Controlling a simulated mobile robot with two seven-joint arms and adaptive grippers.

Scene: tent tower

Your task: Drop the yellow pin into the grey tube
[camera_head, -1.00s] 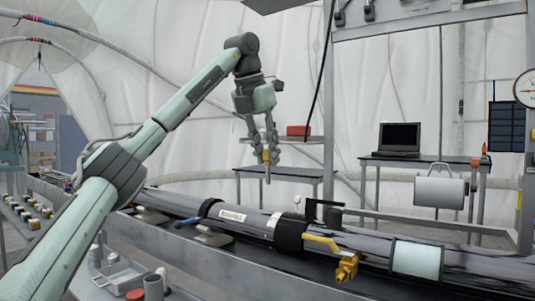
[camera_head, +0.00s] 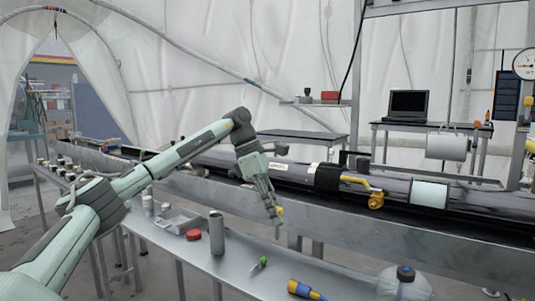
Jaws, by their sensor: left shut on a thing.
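My left gripper (camera_head: 274,212) is shut on the yellow pin (camera_head: 280,210). Only a small yellow part and a grey tip of the pin show at the fingertips, and the rest is hidden by the fingers. The gripper points down and is in front of the long barrel. The grey tube (camera_head: 216,232) stands upright on the metal bench, to the left of the gripper and apart from it. The pin's tip is near the height of the tube's upper part in the picture. My right gripper is not in view.
A red cap (camera_head: 194,234) and a grey tray (camera_head: 178,219) are left of the tube. A green-handled tool (camera_head: 260,263), a yellow-blue tool (camera_head: 306,289) and a round grey container (camera_head: 402,284) lie to the right on the bench (camera_head: 225,265). The barrel (camera_head: 225,164) runs behind.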

